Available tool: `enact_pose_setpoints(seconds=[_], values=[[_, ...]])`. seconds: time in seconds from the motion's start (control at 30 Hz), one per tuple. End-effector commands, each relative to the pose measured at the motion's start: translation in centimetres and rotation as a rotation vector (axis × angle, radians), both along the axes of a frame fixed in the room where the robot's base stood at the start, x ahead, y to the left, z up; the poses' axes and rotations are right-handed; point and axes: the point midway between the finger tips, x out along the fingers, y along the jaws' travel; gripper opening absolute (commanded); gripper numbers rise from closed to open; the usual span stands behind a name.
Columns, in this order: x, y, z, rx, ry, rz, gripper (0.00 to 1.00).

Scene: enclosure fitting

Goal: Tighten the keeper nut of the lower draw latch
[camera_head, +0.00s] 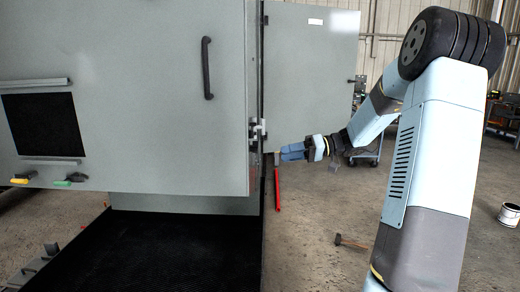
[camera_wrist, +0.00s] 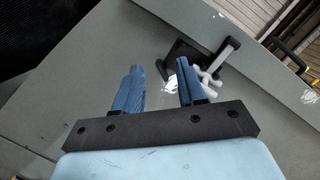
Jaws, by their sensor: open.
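A draw latch (camera_head: 257,131) sits at the right edge of the grey cabinet front in the head view. In the wrist view the latch (camera_wrist: 226,50) shows a dark base plate, a grey lever with a dark end and pale metal parts just beyond the right finger. The keeper nut cannot be made out clearly. My gripper (camera_head: 284,152) is to the right of the latch and slightly lower in the head view. In the wrist view my gripper (camera_wrist: 158,68) has two blue fingers spread apart with nothing between them; the right finger partly covers the latch.
The cabinet front (camera_head: 150,110) carries a black handle (camera_head: 207,68). An open grey door panel (camera_head: 312,75) stands behind my gripper. A red bar (camera_head: 277,188) stands below it. A hammer (camera_head: 350,242) lies on the floor and a paint can (camera_head: 509,214) stands at right.

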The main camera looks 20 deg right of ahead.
Motion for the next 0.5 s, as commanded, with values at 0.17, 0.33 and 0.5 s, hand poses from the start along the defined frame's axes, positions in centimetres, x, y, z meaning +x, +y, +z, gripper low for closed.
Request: enact_pose_setpoints(seconds=[0.17, 0.33, 0.5], values=[[1.6, -3.6, 0.4, 0.115, -0.109, -0.052, 0.40], [2.1, -4.4, 0.6, 0.149, -0.149, -0.069, 0.40], [2.6, -2.8, 0.6, 0.150, -0.150, -0.068, 0.40]])
